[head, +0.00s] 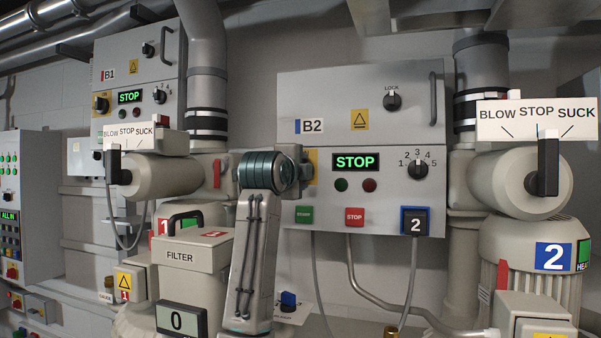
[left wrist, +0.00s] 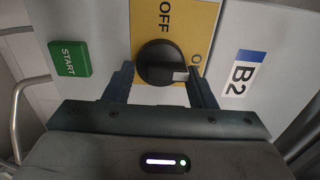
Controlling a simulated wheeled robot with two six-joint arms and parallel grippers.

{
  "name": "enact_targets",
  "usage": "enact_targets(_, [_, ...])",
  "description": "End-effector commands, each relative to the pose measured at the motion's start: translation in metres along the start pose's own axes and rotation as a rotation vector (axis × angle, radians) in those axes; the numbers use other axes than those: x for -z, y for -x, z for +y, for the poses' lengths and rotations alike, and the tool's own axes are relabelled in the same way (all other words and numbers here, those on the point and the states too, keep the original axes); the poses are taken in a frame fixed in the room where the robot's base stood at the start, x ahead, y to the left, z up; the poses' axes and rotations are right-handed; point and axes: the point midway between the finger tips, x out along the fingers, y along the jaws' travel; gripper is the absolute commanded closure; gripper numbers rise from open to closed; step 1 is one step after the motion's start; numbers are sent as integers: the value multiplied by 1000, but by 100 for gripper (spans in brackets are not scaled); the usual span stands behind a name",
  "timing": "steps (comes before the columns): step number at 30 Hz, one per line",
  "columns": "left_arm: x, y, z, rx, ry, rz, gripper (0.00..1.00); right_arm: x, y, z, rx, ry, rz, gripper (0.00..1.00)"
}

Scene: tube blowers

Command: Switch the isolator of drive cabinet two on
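Drive cabinet two (head: 375,132), labelled B2, hangs in the middle of the head view, its display reading STOP. Its isolator is a black rotary knob (left wrist: 158,63) on a yellow plate (left wrist: 183,18) marked OFF and ON in the left wrist view. The knob's white-marked end points right, beside the partly covered ON. My left gripper (left wrist: 161,80) is at the isolator, fingers apart, one beside each end of the knob bar; contact cannot be told. In the head view my left gripper (head: 294,168) hides the knob. My right gripper is not in view.
Green START (head: 304,215) and red STOP (head: 355,216) buttons sit low on the cabinet, with a dial (head: 418,169) at right. Cabinet B1 (head: 137,70) stands left. A filter unit (head: 190,250) is left of my arm; a blower (head: 527,175) is right.

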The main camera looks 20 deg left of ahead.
Motion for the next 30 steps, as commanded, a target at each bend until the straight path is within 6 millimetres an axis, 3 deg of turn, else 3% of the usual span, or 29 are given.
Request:
enact_targets(1, [0, 0, 1, -1, 0, 0, 39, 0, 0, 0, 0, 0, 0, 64])
enact_targets(3, [0, 0, 1, -1, 0, 0, 30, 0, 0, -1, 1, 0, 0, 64])
enact_targets(14, [0, 6, 2, 2, 1, 0, 30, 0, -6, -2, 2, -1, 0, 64])
enact_targets(24, [0, 70, 4, 5, 1, 0, 30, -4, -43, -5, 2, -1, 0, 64])
enact_targets(30, [0, 99, 3, 3, 0, 0, 30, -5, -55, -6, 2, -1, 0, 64])
